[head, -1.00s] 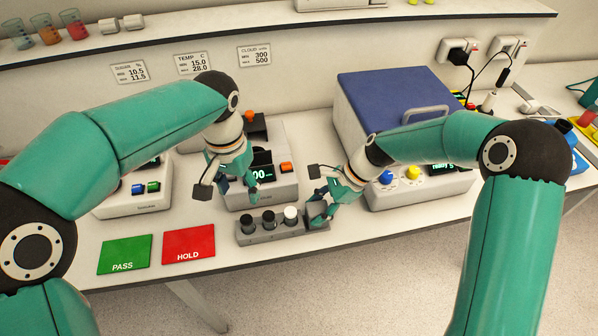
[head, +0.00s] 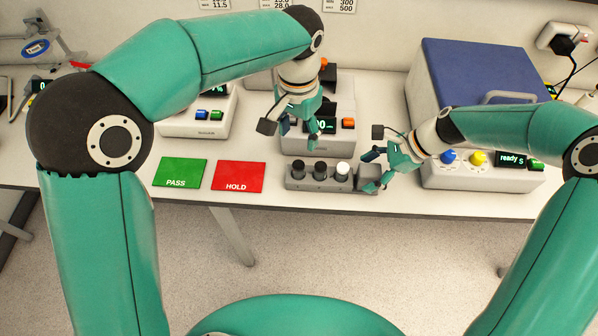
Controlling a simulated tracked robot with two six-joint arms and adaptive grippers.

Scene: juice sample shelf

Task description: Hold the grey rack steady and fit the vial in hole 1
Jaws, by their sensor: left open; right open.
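The grey rack (head: 308,183) stands near the front edge of the bench. Two dark-capped vials (head: 320,170) and one white-capped vial (head: 343,170) stand upright in a row in it. I cannot tell hole numbers or which vial is meant. My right gripper (head: 373,171) is open at the rack's right end, its fingers beside the raised end block (head: 368,186); contact is unclear. My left gripper (head: 314,137) is open and empty, pointing down behind the rack and in front of the display device. It partly covers that device.
The display device (head: 347,140) stands close behind the rack. A blue-lidded box (head: 475,85) stands to the right. Green PASS (head: 180,172) and red HOLD (head: 238,176) mats lie left of the rack. The bench's front edge is close.

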